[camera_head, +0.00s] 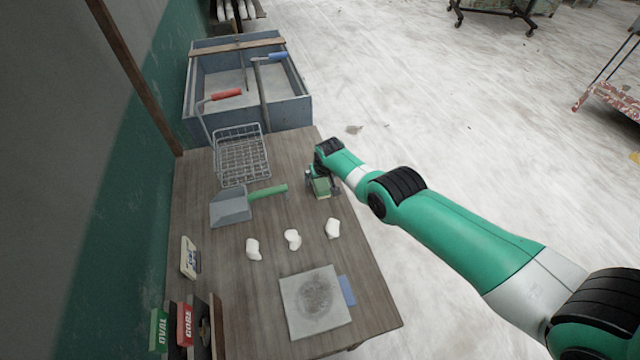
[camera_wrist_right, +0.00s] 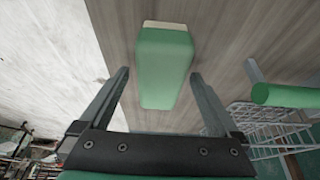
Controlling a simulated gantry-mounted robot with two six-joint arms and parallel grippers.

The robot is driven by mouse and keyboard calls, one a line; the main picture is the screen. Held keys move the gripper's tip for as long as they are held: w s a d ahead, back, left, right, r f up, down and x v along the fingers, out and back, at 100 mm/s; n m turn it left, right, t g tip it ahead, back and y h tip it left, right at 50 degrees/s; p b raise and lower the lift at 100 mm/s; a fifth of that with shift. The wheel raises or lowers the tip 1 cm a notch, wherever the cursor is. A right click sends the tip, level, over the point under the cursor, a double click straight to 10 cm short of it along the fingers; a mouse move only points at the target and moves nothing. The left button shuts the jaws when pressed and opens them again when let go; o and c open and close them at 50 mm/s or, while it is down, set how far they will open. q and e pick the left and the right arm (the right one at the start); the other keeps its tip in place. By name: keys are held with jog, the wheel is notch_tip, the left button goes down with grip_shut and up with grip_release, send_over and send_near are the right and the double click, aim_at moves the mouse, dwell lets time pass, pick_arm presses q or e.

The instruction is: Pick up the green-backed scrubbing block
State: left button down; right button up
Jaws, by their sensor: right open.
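The green-backed scrubbing block (camera_head: 322,187) lies on the wooden table near its right edge, below my right gripper (camera_head: 315,181). In the right wrist view the block (camera_wrist_right: 164,66) shows its green back and a pale strip at one end. My right gripper (camera_wrist_right: 160,88) is open, with one finger on either side of the block's near part. I cannot tell whether a finger touches it. My left gripper is not in view.
A dustpan (camera_head: 231,206) with a green handle and a wire basket (camera_head: 242,157) stand left of the block. Several white clay lumps (camera_head: 292,239) lie nearer the front, before a grey slab (camera_head: 294,309). A blue-grey bin (camera_head: 290,113) stands at the back.

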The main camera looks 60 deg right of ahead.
jog(key=shift+f, duration=0.25)
dwell(0.3)
jog(key=c, duration=1.5)
jog(key=shift+r, duration=0.15)
